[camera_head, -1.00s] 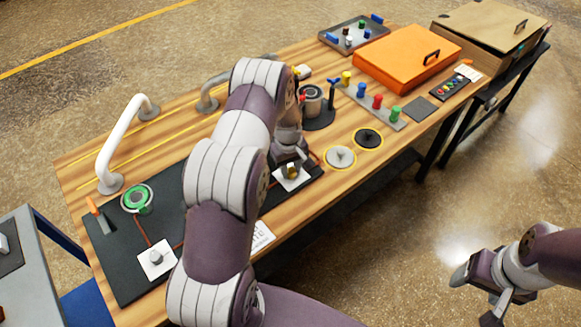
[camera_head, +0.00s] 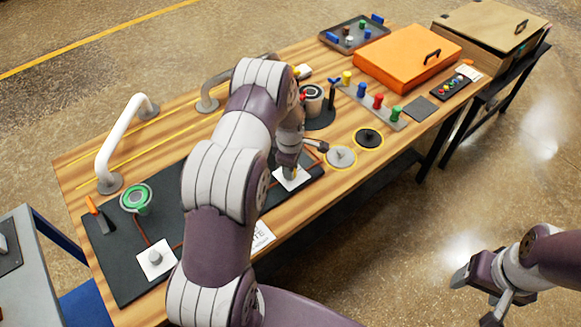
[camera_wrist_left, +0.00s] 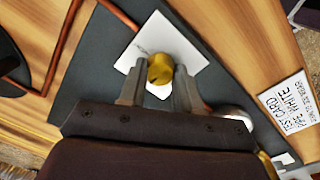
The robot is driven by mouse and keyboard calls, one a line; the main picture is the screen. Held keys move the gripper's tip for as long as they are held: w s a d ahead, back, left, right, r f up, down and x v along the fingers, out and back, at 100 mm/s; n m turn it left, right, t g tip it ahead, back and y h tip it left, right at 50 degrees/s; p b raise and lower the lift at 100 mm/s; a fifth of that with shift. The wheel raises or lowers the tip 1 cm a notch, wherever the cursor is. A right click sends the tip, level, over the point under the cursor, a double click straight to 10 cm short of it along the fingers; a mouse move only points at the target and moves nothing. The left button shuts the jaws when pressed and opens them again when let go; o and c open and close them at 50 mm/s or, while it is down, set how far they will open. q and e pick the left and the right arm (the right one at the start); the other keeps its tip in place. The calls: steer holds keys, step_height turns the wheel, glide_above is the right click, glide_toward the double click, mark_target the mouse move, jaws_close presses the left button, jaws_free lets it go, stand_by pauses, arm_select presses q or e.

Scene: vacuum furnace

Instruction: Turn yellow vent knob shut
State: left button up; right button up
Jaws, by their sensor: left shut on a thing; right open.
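The yellow vent knob (camera_wrist_left: 161,69) sits on a white square plate (camera_wrist_left: 187,53) on the dark panel. In the left wrist view it is between the fingertips of my left gripper (camera_wrist_left: 159,87), which is shut on it. In the head view my left gripper (camera_head: 291,168) is over the white plate (camera_head: 284,183), and it mostly hides the knob. My right gripper (camera_head: 483,291) is open and empty, over the floor at the lower right.
A grey disc (camera_head: 341,157) and a black disc (camera_head: 369,138) lie right of the plate. A green round part (camera_head: 137,199) and a grey knob (camera_head: 155,257) are on the panel's left. A white handle (camera_head: 112,153) rises at the table's left. A white card (camera_wrist_left: 288,103) lies beside the panel.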

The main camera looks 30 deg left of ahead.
arm_select(q)
steer(key=shift+w+r+n, duration=0.1)
steer(key=shift+n, duration=0.3)
steer(key=o, duration=1.1)
steer(key=shift+d, duration=0.1)
steer(key=shift+c, duration=0.2)
steer(key=shift+r, duration=0.35)
step_height(320, 180, up, 12)
steer(key=b, duration=0.1)
steer(key=shift+s+b, duration=0.35)
